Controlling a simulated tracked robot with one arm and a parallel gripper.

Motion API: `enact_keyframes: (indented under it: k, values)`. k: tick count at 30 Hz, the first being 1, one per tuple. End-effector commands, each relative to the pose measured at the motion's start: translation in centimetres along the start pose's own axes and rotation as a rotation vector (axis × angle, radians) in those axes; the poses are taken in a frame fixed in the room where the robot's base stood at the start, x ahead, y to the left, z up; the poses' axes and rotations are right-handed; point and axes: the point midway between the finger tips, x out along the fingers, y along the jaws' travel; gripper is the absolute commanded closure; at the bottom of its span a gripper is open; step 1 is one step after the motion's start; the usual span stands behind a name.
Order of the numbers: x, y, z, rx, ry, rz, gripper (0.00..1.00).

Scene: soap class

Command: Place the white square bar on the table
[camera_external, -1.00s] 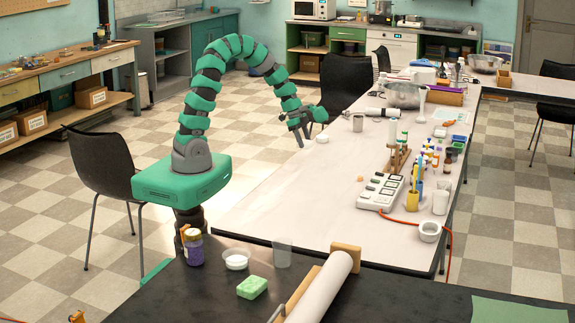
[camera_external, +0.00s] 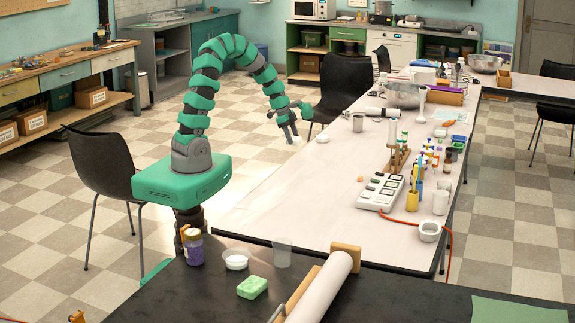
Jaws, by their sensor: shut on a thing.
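My gripper (camera_external: 292,138) is at the end of my arched arm, pointing down by the left edge of the long pale-topped table (camera_external: 285,205). It is shut on a small white bar (camera_external: 298,141) that shows at the fingertips. The bar is small here and partly hidden by the fingers, so its square shape cannot be made out. I cannot tell whether it touches the tabletop. A separate small white piece (camera_external: 322,139) lies on the table just right of my gripper.
A white panel with dark squares (camera_external: 380,191), a wooden rack (camera_external: 397,162) and several bottles fill the table's right side. The near left tabletop is clear. A black chair (camera_external: 343,88) stands behind my gripper.

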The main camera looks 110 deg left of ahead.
Motion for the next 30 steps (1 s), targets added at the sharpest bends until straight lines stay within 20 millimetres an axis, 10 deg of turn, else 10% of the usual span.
enact_keyframes:
  k: [19, 30]
  values:
    - [3.0, -9.3, -4.8, 0.001, 0.000, -0.006, 0.70]
    - [4.0, -10.7, -5.4, -0.001, 0.002, -0.001, 0.70]
